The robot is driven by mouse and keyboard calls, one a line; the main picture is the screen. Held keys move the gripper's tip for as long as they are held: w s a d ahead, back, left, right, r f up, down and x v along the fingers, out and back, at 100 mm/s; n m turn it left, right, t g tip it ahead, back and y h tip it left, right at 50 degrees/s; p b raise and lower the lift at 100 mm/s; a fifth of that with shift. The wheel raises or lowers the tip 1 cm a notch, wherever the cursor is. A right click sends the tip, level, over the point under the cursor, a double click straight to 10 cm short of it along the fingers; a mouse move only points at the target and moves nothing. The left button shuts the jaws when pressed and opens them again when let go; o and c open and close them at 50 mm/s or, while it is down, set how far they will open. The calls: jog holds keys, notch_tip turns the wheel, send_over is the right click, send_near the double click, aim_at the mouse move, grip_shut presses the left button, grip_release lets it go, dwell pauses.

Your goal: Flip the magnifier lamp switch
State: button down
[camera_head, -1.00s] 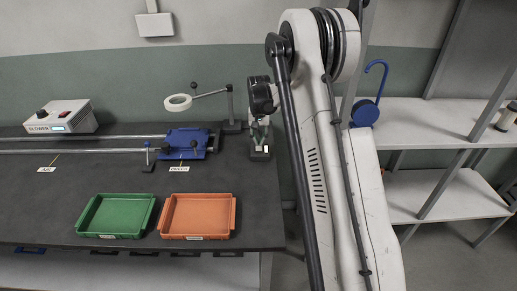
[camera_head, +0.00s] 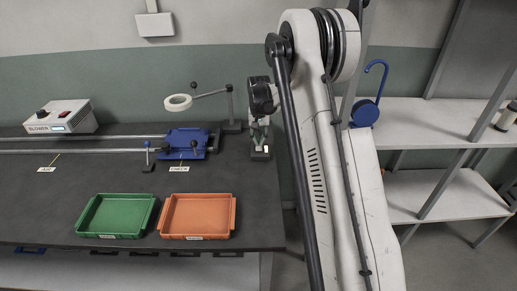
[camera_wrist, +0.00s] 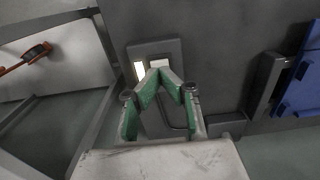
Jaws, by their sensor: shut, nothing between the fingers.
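The magnifier lamp stands at the back of the bench, with a white ring head (camera_head: 179,102) on a jointed arm and a dark post (camera_head: 230,103). A grey switch box (camera_head: 259,155) sits at the bench's back right; in the wrist view its grey plate (camera_wrist: 137,50) carries a pale rocker and a bright strip (camera_wrist: 140,70). My gripper (camera_head: 259,146) is over this box. In the wrist view my gripper (camera_wrist: 163,74) has its green-padded fingers together at the tips, empty, right at the pale rocker. The fingertips partly hide the rocker, and I cannot tell whether they touch it.
A blue fixture (camera_head: 185,142) on rails lies left of the switch box. A green tray (camera_head: 79,222) and an orange tray (camera_head: 232,222) stand at the bench front. A blower box (camera_head: 62,119) is at the far left. White shelves (camera_head: 430,120) stand to the right.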

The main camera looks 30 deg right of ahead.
aim_at(259, 149)
jog(key=shift+f+b, duration=0.95)
jog(key=shift+f, duration=0.35)
dwell(0.7)
jog(key=shift+r, duration=0.1)
jog(key=shift+r+p, duration=1.2)
jog(key=shift+r, duration=2.2)
jog(key=shift+r, duration=0.1)
jog(key=shift+s+a+r, duration=0.1)
jog(key=shift+a+r, duration=0.1)
jog(key=shift+r, duration=0.1)
jog(key=s+a+r+n+t, duration=0.1)
jog(key=s+a+r+t, duration=0.1)
jog(key=s+a+r, duration=0.55)
jog(key=s+a+r+n+t, duration=0.1)
jog(key=s+a+r+n, duration=0.1)
jog(key=s+a+r, duration=0.55)
jog(key=s+a+r+n+t, duration=0.1)
jog(key=s+a+t, duration=0.1)
jog(key=s, duration=0.9)
jog(key=s+a+r+n+t, duration=0.1)
jog(key=s+a, duration=0.3)
jog(key=s, duration=0.8)
jog(key=shift+r+t, duration=0.35)
jog(key=shift+t, duration=0.25)
